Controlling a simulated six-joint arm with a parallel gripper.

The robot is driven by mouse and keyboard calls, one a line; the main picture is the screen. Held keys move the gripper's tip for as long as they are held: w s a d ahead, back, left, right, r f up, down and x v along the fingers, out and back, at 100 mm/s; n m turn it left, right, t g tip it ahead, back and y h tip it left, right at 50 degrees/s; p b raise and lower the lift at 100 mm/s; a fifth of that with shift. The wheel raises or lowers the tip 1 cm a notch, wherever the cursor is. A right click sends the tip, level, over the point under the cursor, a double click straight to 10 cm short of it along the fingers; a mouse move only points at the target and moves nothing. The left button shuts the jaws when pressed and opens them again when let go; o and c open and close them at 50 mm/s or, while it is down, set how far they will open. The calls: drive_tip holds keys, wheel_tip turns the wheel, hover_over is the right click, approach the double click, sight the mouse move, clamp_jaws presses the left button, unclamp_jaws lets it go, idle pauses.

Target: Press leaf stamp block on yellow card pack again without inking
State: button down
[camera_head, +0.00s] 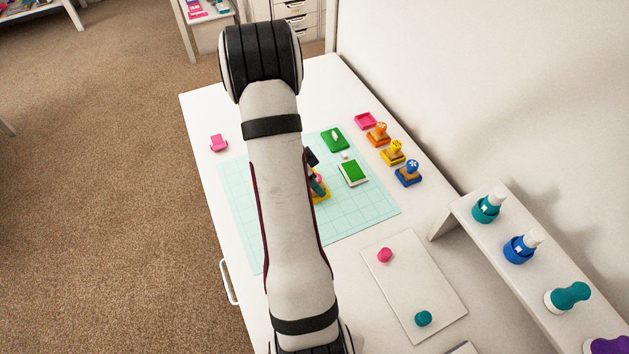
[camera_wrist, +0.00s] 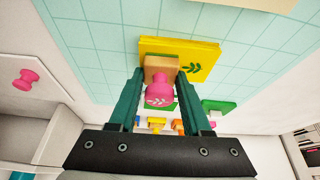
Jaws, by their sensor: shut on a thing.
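My gripper (camera_wrist: 160,78) is shut on the leaf stamp block, which has a wooden base (camera_wrist: 160,66) and a pink handle (camera_wrist: 158,92) with a pale leaf mark on top. In the wrist view the base overlaps the near part of the yellow card pack (camera_wrist: 205,55); whether it touches the card is unclear. A green leaf print shows on the pack, just right of the base. In the head view my arm hides most of the pack (camera_head: 323,198) and the stamp.
The pack lies on a teal gridded mat (camera_head: 365,212). Beside it are an open green ink pad (camera_head: 353,173) and a green lid (camera_head: 334,140). Orange (camera_head: 378,134), yellow (camera_head: 393,152) and blue (camera_head: 409,173) stamps stand to the right. A raised shelf (camera_head: 505,235) holds bottles.

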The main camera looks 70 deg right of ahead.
drive_tip(key=c, duration=0.9)
unclamp_jaws()
drive_tip(key=shift+a+f, duration=0.15)
drive_tip(key=shift+c, duration=0.2)
clamp_jaws()
drive_tip(key=shift+r, duration=3.15)
drive_tip(key=w+a+r+n+t+h, duration=0.1)
drive_tip(key=w+a+r+n+t, duration=0.1)
drive_tip(key=w+a+r+n, duration=0.45)
drive_tip(key=w+a+r+n+t, duration=0.35)
drive_tip(key=w+a+n, duration=0.25)
drive_tip(key=w+a, duration=0.3)
drive_tip(key=w+a+r+n+y, duration=0.1)
drive_tip(key=a+r+n, duration=0.2)
drive_tip(key=a, duration=0.4)
drive_tip(key=w+a+r+n+t+y, duration=0.1)
drive_tip(key=w+a+r+n+y, duration=0.1)
drive_tip(key=a+r+n, duration=0.2)
drive_tip(key=w+a+r+n+t+y, duration=0.1)
drive_tip(key=w+a+r+n, duration=0.1)
drive_tip(key=a+n, duration=0.5)
drive_tip(key=a+r, duration=0.1)
drive_tip(key=a, duration=0.2)
drive_tip(key=shift+w+a+r, duration=0.15)
drive_tip(key=shift+a+r, duration=0.1)
drive_tip(key=shift+r, duration=0.1)
